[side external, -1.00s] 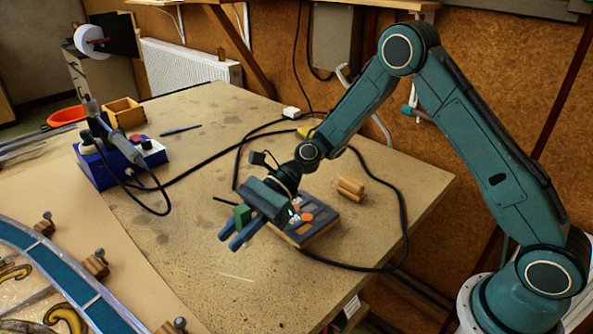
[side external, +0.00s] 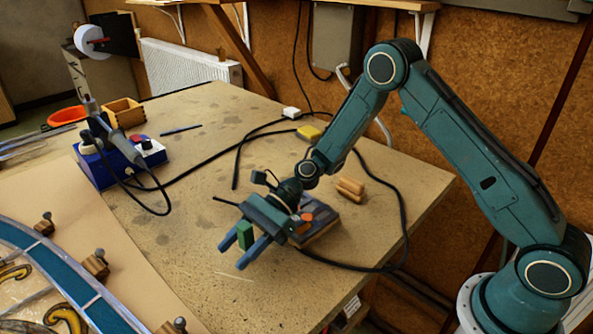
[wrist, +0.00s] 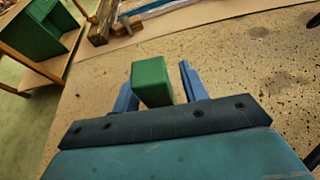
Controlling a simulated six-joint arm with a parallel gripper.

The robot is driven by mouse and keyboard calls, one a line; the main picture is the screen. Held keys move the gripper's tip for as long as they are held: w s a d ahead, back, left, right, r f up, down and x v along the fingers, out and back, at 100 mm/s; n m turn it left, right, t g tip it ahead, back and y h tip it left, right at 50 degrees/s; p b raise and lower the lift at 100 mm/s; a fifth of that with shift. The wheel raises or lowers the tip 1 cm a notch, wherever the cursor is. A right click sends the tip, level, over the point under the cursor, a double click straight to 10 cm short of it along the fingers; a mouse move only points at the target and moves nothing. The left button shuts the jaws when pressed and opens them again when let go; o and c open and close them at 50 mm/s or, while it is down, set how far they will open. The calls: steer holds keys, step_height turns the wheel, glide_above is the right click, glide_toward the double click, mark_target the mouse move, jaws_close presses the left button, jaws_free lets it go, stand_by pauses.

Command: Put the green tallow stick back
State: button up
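The green tallow stick (side external: 245,235) is upright between the two blue fingers of my gripper (side external: 238,250), out over the bare bench and apart from the dark tray (side external: 326,230). In the wrist view the green stick (wrist: 151,82) is close to the left finger, with a clear gap to the right finger, so my gripper (wrist: 158,88) looks open around it. I cannot tell whether its foot rests on the bench. My gripper hides much of the tray; an orange piece (side external: 306,217) shows there.
Wooden rods (side external: 350,188) lie behind the tray, and a black cable (side external: 404,215) loops around that area. A blue soldering station (side external: 120,165) stands at the left. The leaded panel (side external: 60,270) lies at front left. Bare bench lies between.

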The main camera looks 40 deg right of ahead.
steer(key=shift+r, duration=0.2)
steer(key=v, duration=1.2)
stand_by(0.7)
steer(key=shift+s+r+n+h, duration=0.25)
steer(key=shift+r+n+h, duration=0.15)
steer(key=shift+r+n, duration=0.25)
steer(key=s+d+r+n+t+h, duration=0.3)
steer(key=s+d+r+n+h, duration=0.1)
steer(key=s+r+n+h, duration=0.55)
steer(key=s+d+r+n+t+h, duration=0.1)
steer(key=s+d+r+n, duration=0.1)
steer(key=s, duration=0.5)
steer(key=s+d+r+n+t+h, duration=0.1)
steer(key=s+d+r+n+h, duration=0.1)
steer(key=s+d+n, duration=0.3)
steer(key=s+d, duration=0.1)
steer(key=s, duration=0.2)
steer(key=shift+s+d+r+t, duration=0.25)
steer(key=shift+s+d+t, duration=0.05)
steer(key=shift+d, duration=0.1)
